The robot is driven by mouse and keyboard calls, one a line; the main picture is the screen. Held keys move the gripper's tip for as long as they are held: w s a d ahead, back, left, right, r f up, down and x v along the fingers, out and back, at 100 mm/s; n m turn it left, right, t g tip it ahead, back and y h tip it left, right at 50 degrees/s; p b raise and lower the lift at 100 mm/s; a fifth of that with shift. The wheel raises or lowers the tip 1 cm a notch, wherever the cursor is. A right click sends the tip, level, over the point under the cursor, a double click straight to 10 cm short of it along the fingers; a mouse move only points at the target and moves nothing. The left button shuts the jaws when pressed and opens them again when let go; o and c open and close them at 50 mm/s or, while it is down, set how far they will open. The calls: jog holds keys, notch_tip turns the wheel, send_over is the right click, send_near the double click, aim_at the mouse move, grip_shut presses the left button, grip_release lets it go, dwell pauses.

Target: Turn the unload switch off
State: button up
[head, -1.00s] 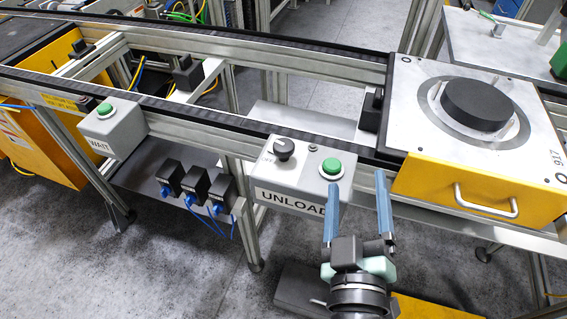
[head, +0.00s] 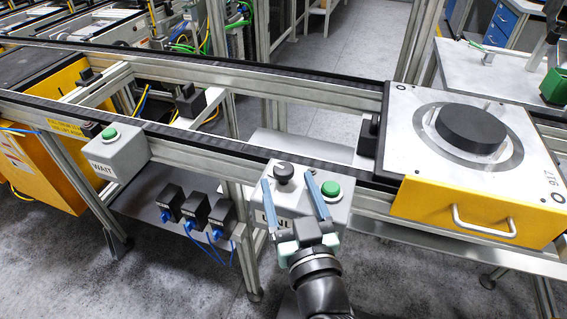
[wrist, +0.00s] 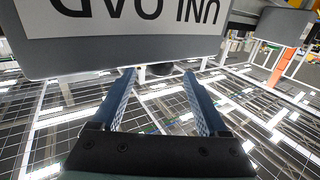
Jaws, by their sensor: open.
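The unload box (head: 343,215) is a grey box on the front rail of the conveyor, left of the yellow pallet. On its top are a black rotary switch knob (head: 284,172) and a green button (head: 330,189). My gripper (head: 288,182) is open and empty in front of the box, its blue fingers pointing up on either side of the knob in the head view and covering part of the label. The knob's markings are hidden or too small to read.
A second grey box marked WAIT (head: 117,155) with a green button is on the rail at left. Several black connectors (head: 195,208) with blue plugs sit below. The yellow pallet (head: 470,218) with a handle stands at right. Open floor lies in front.

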aim_at(288, 177)
jog(key=shift+x, duration=2.35)
grip_shut()
jog(key=shift+d+f+y+b, duration=0.1)
jog(key=shift+f+y+b, duration=0.2)
jog(key=shift+b, duration=0.65)
jog(key=n+y+b, duration=0.1)
jog(key=b, duration=0.1)
jog(key=shift+g+y+b, duration=0.3)
jog(key=shift+b, duration=0.1)
jog(key=shift+r+n+g+y+b, duration=0.1)
jog(key=shift+n+g+y+b, duration=0.2)
jog(key=shift+n+y+b, duration=0.55)
jog(key=shift+r+g+y+b, duration=0.2)
jog(key=shift+g+y+b, duration=0.1)
jog(key=shift+b, duration=0.1)
grip_release()
